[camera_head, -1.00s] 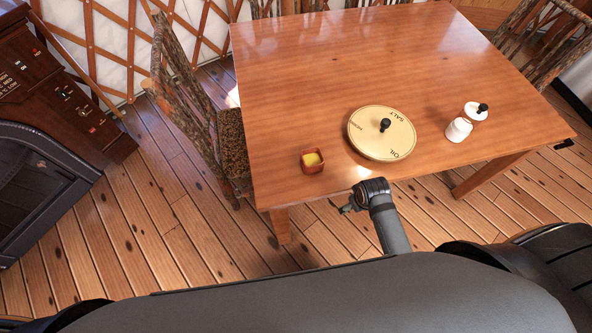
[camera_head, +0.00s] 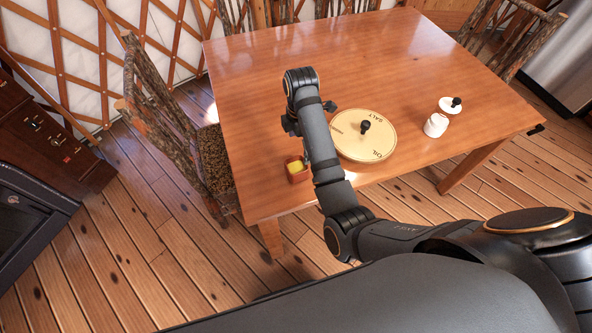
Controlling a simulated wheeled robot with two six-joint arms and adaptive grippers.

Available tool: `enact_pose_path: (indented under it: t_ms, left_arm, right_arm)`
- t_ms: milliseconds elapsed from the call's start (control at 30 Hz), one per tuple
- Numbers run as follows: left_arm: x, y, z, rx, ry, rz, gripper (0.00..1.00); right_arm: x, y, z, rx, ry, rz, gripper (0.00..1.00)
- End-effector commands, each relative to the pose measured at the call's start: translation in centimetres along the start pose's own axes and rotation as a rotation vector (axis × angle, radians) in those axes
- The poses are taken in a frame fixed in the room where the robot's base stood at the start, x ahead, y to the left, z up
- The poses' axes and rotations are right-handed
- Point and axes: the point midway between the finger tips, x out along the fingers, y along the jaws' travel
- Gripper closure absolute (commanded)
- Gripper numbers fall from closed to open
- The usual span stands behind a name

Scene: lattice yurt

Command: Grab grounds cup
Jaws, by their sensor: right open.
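A small square reddish-brown cup (camera_head: 297,170) with something yellow inside stands at the table's near left edge. A white cup (camera_head: 436,125) stands at the table's right side, with a white round piece with a black knob (camera_head: 451,105) beside it. I cannot tell for sure which is the grounds cup. My right gripper (camera_head: 310,114) is over the table, beyond the reddish-brown cup. It is mostly hidden behind my own arm, with dark finger parts showing on both sides. It is open and touches neither cup. My left gripper is not in view.
A round board (camera_head: 362,145) with a black knob and lettering lies right of my arm on the wooden table (camera_head: 400,60). A rustic chair (camera_head: 165,125) stands at the table's left side. The table's far half is clear.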

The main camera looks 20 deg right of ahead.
Motion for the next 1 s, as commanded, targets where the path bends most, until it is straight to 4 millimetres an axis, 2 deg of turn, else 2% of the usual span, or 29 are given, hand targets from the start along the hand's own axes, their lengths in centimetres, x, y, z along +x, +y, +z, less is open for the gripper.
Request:
enact_pose_path:
  t_ms: [167,333,500,633,833,1000]
  left_arm:
    - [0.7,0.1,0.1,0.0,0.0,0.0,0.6]
    - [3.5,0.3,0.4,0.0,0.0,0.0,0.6]
    - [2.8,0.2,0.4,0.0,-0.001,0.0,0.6]
    - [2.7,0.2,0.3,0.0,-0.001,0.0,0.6]
    - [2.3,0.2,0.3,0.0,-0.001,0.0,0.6]
    - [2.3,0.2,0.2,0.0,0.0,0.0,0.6]
  right_arm:
    - [0.7,0.0,0.0,-0.006,0.0,-0.001,0.09]
    - [3.6,0.0,0.0,-0.004,0.0,0.0,0.09]
    - [5.2,-0.1,0.0,-0.003,0.001,-0.001,0.09]
    - [5.7,-0.1,-0.1,-0.003,0.001,0.0,0.09]
    - [9.0,-0.5,-0.4,-0.004,0.0,-0.002,0.09]
    - [10.4,-0.4,-0.4,-0.003,0.0,0.001,0.09]
